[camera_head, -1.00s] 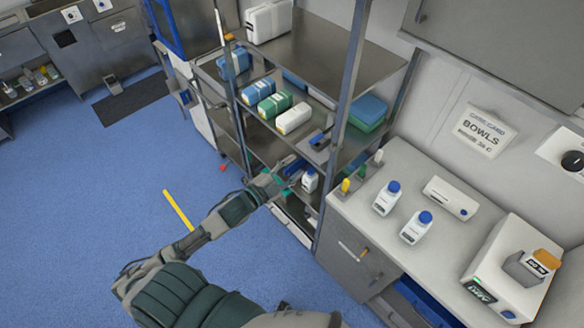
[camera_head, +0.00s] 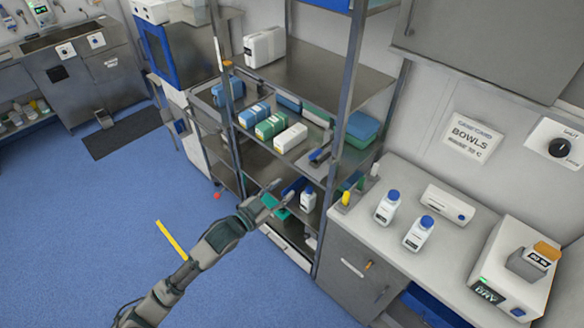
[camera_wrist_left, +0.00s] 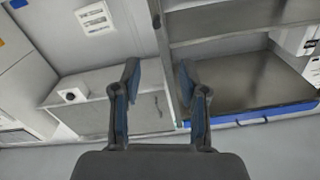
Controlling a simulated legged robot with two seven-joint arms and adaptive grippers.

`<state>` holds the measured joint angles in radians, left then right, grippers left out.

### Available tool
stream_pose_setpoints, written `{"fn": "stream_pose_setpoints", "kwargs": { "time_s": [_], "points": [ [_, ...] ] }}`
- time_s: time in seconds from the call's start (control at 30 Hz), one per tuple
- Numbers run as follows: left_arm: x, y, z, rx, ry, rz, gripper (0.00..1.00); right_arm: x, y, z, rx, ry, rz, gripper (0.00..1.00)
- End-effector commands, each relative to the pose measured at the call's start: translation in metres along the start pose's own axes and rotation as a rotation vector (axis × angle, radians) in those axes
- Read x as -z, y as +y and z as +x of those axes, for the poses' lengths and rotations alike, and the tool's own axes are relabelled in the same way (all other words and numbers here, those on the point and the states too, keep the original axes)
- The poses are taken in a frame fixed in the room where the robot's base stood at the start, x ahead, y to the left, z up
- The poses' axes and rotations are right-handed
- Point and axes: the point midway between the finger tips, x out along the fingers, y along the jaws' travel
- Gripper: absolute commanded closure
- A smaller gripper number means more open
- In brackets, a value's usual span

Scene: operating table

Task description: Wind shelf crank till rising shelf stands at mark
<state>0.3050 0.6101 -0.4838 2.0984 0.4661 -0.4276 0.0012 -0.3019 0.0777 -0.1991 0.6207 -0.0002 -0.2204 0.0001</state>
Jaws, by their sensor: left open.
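A metal shelf rack (camera_head: 347,80) stands in the middle of the head view. One of its shelves carries blue, green and white boxes (camera_head: 290,138). A dark handle-like part with blue (camera_head: 320,154) sits at that shelf's right front; I cannot tell whether it is the crank. An orange tip (camera_head: 227,64) shows on the left front post; I cannot tell whether it is the mark. My left gripper (camera_head: 279,198) is in front of the rack's lower part, left of a white bottle (camera_head: 308,200). In the wrist view the left gripper (camera_wrist_left: 160,92) is open and empty. My right gripper is out of view.
A counter (camera_head: 370,227) at the right holds blue-capped bottles (camera_head: 388,208) and a boxy device (camera_head: 505,275).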

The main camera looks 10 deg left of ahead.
Motion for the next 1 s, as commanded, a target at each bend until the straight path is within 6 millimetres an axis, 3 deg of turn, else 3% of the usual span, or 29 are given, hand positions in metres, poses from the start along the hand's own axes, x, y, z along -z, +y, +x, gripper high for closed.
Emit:
{"fn": "stream_pose_setpoints", "kwargs": {
  "time_s": [0.17, 0.7, 1.0],
  "points": [
    [0.004, 0.005, 0.025, -0.005, -0.001, -0.006, 0.57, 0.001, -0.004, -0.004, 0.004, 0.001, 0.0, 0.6],
    [0.003, -0.002, 0.14, -0.002, 0.003, -0.008, 0.57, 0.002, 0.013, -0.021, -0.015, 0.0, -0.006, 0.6],
    [0.002, 0.002, 0.172, -0.003, 0.001, -0.004, 0.57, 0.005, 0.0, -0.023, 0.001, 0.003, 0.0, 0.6]
  ]
}}
